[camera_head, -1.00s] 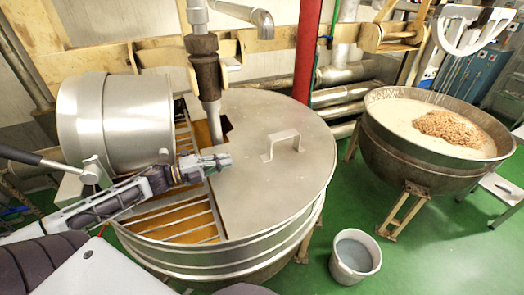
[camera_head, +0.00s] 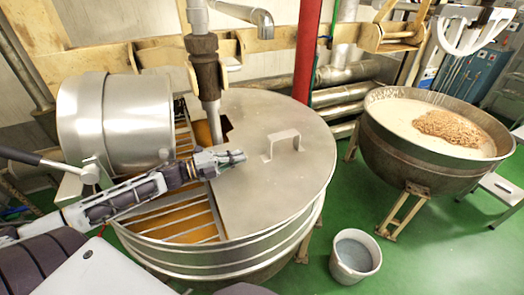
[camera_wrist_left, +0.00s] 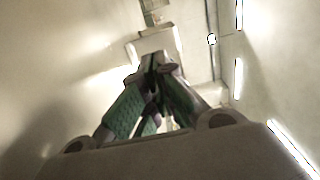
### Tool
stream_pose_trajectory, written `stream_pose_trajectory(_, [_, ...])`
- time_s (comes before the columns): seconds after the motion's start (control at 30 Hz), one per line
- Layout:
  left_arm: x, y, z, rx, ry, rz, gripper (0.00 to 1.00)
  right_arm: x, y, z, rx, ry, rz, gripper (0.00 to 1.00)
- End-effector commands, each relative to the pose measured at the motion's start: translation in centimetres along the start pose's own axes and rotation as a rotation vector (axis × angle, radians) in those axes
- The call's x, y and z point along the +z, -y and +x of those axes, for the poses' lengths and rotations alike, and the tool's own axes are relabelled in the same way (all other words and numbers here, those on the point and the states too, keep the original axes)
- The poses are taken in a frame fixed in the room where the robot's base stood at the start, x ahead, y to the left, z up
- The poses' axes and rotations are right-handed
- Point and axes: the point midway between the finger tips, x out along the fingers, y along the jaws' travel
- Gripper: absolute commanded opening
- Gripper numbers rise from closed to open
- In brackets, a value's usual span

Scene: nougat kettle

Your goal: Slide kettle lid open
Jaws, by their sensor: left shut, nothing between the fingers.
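The kettle (camera_head: 215,256) is a wide round metal vessel in the middle of the head view. Its flat metal lid (camera_head: 265,200) covers the right part of the top and carries a raised bar handle (camera_head: 284,143). The left part of the top is uncovered and shows a metal grate (camera_head: 182,222) over orange-brown contents. My left gripper (camera_head: 240,156) is shut and empty. It reaches over the lid's left part, left of the handle and apart from it. The left wrist view shows its closed green-padded fingers (camera_wrist_left: 152,95). My right gripper is not in view.
A steel drum (camera_head: 115,122) stands over the kettle's left side. A vertical pipe (camera_head: 207,80) comes down at the kettle's back, near a red post (camera_head: 307,50). A bowl with pale contents (camera_head: 425,160) stands at right. A bucket (camera_head: 355,256) sits on the green floor.

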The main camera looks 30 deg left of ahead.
Motion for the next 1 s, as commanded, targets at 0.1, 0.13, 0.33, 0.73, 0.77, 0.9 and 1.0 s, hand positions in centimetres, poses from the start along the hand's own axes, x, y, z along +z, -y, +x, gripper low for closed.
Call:
stream_pose_trajectory(0.1, [0.1,0.1,0.6,-0.001,0.001,0.001,0.0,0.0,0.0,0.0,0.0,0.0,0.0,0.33])
stream_pose_trajectory(0.13, [0.1,0.1,0.7,-0.001,0.001,0.001,0.0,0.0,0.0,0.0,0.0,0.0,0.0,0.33])
stream_pose_trajectory(0.33, [0.0,0.1,1.6,-0.001,0.0,0.001,0.0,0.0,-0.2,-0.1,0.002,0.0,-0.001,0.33])
stream_pose_trajectory(0.73, [0.0,0.1,3.3,-0.001,0.0,0.001,0.0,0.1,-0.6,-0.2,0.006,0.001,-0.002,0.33])
stream_pose_trajectory(0.77, [0.0,0.1,3.5,-0.001,0.0,0.001,0.0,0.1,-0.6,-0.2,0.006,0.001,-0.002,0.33])
stream_pose_trajectory(0.9, [0.1,0.0,4.0,0.0,0.001,0.001,0.0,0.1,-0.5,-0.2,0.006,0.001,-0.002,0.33])
stream_pose_trajectory(1.0, [0.1,0.1,4.5,-0.001,0.001,0.001,0.0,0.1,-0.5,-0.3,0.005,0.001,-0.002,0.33])
